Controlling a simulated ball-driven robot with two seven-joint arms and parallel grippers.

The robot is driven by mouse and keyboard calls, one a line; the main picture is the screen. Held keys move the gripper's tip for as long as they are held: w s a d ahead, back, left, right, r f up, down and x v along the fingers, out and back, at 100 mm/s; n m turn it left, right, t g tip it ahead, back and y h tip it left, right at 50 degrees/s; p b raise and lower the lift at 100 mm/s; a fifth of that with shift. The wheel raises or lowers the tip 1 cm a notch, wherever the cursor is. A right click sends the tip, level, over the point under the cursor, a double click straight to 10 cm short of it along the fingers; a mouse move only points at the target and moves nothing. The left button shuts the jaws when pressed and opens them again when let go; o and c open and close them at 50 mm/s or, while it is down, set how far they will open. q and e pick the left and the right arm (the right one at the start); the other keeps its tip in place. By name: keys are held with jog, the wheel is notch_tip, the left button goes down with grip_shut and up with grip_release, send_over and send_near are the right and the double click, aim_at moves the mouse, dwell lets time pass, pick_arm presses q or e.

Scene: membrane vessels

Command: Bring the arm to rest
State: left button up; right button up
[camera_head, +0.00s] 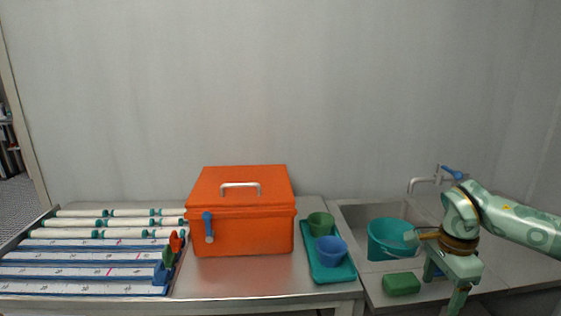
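My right arm comes in from the right, pale green with dark and gold bands, and bends down over the sink area. Its gripper (458,296) points down near the front edge, right of a green sponge-like block (401,284). Its fingertips run toward the bottom edge of the picture, and I cannot tell whether they are open or shut. No held thing can be made out. My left gripper is not in view.
A teal bucket (385,238) stands in the sink by a tap (422,183), close to my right arm. An orange box (243,232) stands mid-bench. A teal tray (316,271) holds a green cup (320,222) and a blue cup (331,249). White tubes (75,223) and scaled trays (80,272) lie left.

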jog(key=a+f+m+t+y, duration=0.1)
jog(key=a+f+m+y, duration=0.5)
jog(key=a, duration=0.4)
jog(key=a+f+m+y, duration=0.3)
jog(key=a+f+y, duration=0.2)
jog(key=a+f, duration=0.4)
notch_tip(320, 180, down, 9)
jog(key=a+m+t+y, duration=0.1)
jog(key=m+t, duration=0.5)
jog(key=m, duration=0.7)
jog(key=s+d+f+m+t+h, duration=0.1)
jog(key=s+d+f+m+h, duration=0.35)
jog(key=s+f+m, duration=0.55)
jog(key=s+d+f+m+t+h, duration=0.1)
jog(key=s+d+f+m+h, duration=0.35)
jog(key=s+f+m, duration=0.55)
jog(key=s+d+f+m+g+h, duration=0.1)
jog(key=s+f+m+g, duration=0.1)
jog(key=s, duration=0.9)
jog(key=s+d+f+m+g+h, duration=0.1)
jog(key=s+f+m+g, duration=0.2)
jog(key=s, duration=0.7)
jog(key=s+d+f+m+g+h, duration=0.1)
jog(key=s+f+m+g, duration=0.2)
jog(key=s+f, duration=0.3)
jog(key=s, duration=0.5)
jog(key=shift+s+d+f+m, duration=0.3)
jog(key=shift+s+d+f, duration=0.05)
